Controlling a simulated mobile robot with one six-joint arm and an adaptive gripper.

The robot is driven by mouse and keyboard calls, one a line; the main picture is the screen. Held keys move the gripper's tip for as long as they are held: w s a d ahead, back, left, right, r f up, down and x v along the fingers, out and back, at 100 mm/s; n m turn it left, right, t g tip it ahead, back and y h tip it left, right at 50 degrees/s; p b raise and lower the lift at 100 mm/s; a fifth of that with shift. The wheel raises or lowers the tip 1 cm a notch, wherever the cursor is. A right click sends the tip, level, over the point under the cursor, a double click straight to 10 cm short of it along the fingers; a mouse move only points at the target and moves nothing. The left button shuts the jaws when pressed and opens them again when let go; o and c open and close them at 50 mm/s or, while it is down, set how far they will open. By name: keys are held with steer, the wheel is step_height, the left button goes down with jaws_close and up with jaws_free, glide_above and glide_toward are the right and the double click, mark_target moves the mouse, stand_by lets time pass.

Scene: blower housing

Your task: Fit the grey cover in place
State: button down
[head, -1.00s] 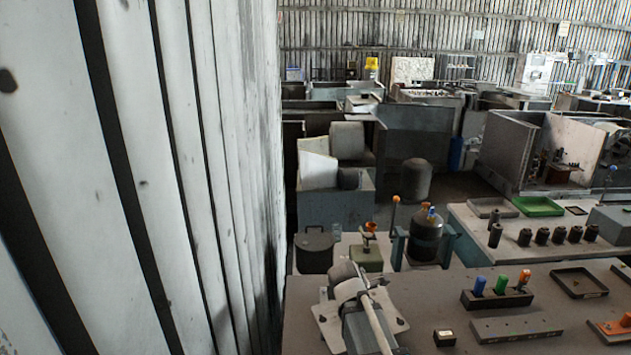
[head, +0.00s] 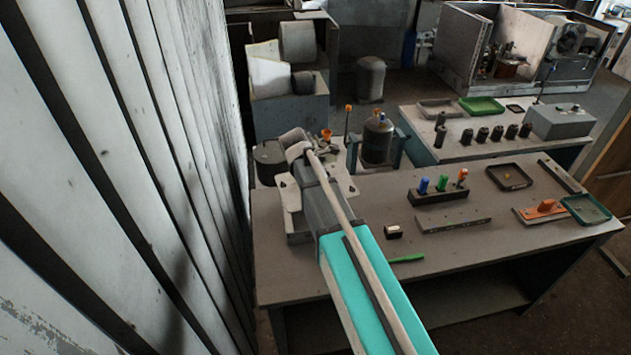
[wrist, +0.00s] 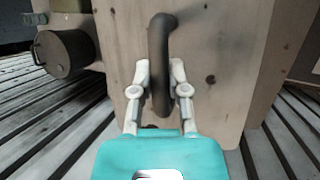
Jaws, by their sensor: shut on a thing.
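The grey cover (wrist: 215,75) is a flat pale plate with small holes and a dark curved handle (wrist: 160,60). In the wrist view my gripper (wrist: 160,80) is shut on this handle, one finger on each side. In the head view the plate's edge (head: 347,187) shows beside my arm, over the left end of the near bench. My arm hides much of it and the gripper there. I cannot make out the blower housing surely, nor whether the plate touches anything beneath.
The corrugated wall (head: 130,180) runs close along the left. The near bench (head: 480,265) holds a block with coloured-handled tools (head: 438,196), a small dark box (head: 393,232), a green marker (head: 407,258) and trays. A dark pot (head: 270,162) stands behind its left end.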

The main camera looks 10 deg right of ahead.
steer(key=w+r+m+p, duration=0.1)
steer(key=w+r+p, duration=0.5)
steer(key=r+p, duration=0.1)
steer(key=shift+d+r+m+h, duration=0.2)
steer(key=shift+r+m+h, duration=0.1)
steer(key=shift+r, duration=0.3)
steer(key=shift+f, duration=0.2)
step_height(320, 180, down, 22)
steer(key=b, duration=2.2)
steer(key=shift+s+f+b, duration=0.25)
steer(key=shift+s+b, duration=0.15)
steer(key=shift+s, duration=0.05)
steer(key=shift+f+b, duration=0.5)
steer(key=shift+s+f, duration=0.1)
steer(key=shift+s, duration=0.65)
stand_by(0.8)
steer(key=c, duration=0.6)
jaws_free()
steer(key=shift+w+f, duration=0.15)
steer(key=shift+w, duration=0.05)
steer(key=shift+o, duration=0.3)
steer(key=shift+s, duration=0.15)
steer(key=o, duration=0.5)
steer(key=shift+c, duration=0.2)
